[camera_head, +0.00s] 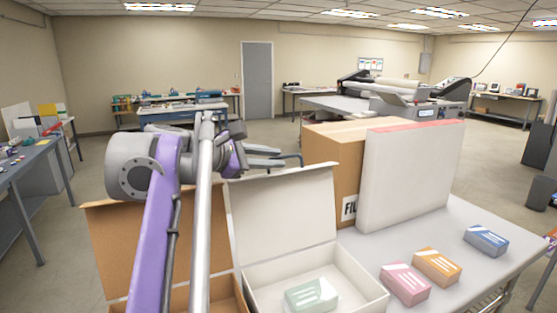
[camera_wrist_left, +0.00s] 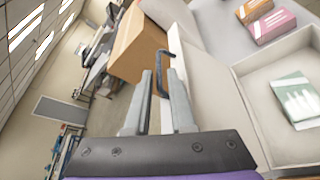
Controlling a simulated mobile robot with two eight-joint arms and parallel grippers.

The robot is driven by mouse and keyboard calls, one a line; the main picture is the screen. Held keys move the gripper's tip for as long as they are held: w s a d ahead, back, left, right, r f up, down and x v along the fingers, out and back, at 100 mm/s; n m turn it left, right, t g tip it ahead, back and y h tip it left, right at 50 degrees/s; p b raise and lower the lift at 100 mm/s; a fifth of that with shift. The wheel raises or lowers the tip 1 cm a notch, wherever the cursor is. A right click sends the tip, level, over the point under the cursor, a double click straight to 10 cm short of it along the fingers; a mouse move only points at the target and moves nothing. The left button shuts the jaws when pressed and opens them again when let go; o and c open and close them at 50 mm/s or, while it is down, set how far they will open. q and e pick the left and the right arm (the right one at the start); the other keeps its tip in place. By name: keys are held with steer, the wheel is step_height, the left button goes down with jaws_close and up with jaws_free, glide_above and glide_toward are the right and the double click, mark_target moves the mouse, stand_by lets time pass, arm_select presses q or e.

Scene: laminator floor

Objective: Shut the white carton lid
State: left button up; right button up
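The white carton (camera_head: 382,294) stands open at the front of the table, with a green-labelled box (camera_head: 312,294) inside. Its white lid (camera_head: 285,215) stands up at the back, leaning slightly. In the left wrist view the lid (camera_wrist_left: 210,75) is right of the fingers, and the green box (camera_wrist_left: 298,100) shows in the carton. My left gripper (camera_head: 278,157) is just above and behind the lid's top edge; my arm partly hides it. Contact with the lid cannot be told. My right gripper is out of view.
A brown carton (camera_head: 325,150) and a tall white box (camera_head: 410,180) stand behind right. Pink (camera_head: 404,284), orange (camera_head: 437,265) and blue (camera_head: 486,240) boxes lie on the table at right. An open brown carton (camera_head: 110,240) is at left, partly behind my arm.

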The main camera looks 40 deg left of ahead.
arm_select(q)
steer(key=shift+x, duration=1.05)
jaws_close()
stand_by(0.7)
